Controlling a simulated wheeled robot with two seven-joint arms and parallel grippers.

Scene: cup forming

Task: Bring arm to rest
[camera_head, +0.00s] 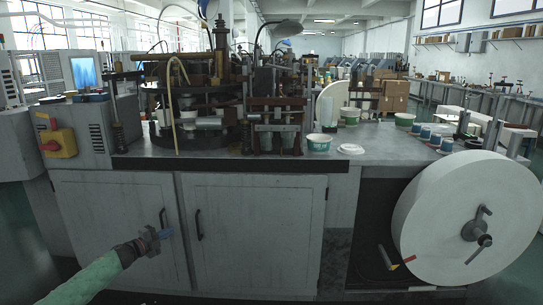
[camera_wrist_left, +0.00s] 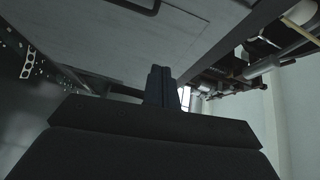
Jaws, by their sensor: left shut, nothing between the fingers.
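My left gripper (camera_head: 164,234) is in the lower left of the head view, at the end of my green-sleeved arm. It is in front of the left grey cabinet door, below the worktop. Its fingers are shut with nothing between them. In the left wrist view the closed fingers (camera_wrist_left: 160,88) stand together in the middle, with a grey cabinet surface (camera_wrist_left: 130,40) behind them. My right gripper does not show in either view.
The forming machine (camera_head: 200,100) stands on the worktop (camera_head: 270,160). A green and white cup (camera_head: 319,142) and a white lid (camera_head: 350,149) sit on it. A large white paper roll (camera_head: 430,215) is at the right. Cabinet door handles (camera_head: 199,224) are near my left gripper.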

